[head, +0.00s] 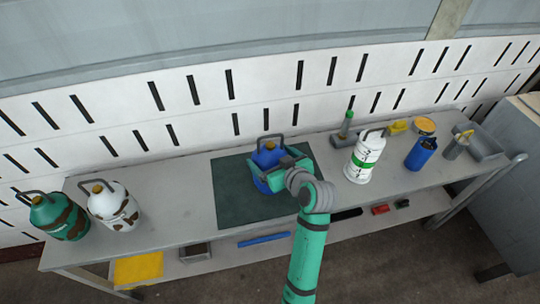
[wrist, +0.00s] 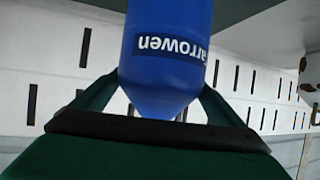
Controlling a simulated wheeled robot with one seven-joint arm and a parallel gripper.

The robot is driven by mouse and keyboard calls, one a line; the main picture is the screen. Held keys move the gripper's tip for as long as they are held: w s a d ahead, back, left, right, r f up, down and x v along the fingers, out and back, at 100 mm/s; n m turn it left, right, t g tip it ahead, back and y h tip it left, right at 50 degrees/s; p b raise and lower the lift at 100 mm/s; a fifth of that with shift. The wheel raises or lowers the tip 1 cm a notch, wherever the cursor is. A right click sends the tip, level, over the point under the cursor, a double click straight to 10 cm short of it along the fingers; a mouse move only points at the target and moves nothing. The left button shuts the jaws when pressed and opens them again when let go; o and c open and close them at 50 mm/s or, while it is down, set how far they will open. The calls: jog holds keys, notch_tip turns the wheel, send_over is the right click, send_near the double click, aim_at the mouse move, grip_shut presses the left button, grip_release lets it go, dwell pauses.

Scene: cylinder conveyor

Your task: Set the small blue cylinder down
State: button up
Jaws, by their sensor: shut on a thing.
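The small blue cylinder (head: 268,158) has an orange top and a grey carrying handle. My gripper (head: 276,177) is shut around its body, and the cylinder looks upright over the dark green mat (head: 234,204). I cannot tell whether its base touches the mat; my gripper and arm hide its lower part. In the wrist view the blue cylinder (wrist: 168,50) fills the space between the two green fingers, with white lettering upside down on it.
A green-white cylinder (head: 365,157) and another blue cylinder (head: 421,153) stand to the right on the grey bench (head: 180,213). A white-brown cylinder (head: 113,205) and a green-brown cylinder (head: 59,216) stand at the left. The mat around the held cylinder is clear.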

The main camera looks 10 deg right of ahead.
jog(key=f, duration=0.3)
jog(key=shift+w+d+f, duration=0.1)
jog(key=shift+w+f, duration=0.05)
jog(key=shift+w, duration=0.1)
jog(key=o, duration=1.8)
jog(key=shift+f, duration=0.25)
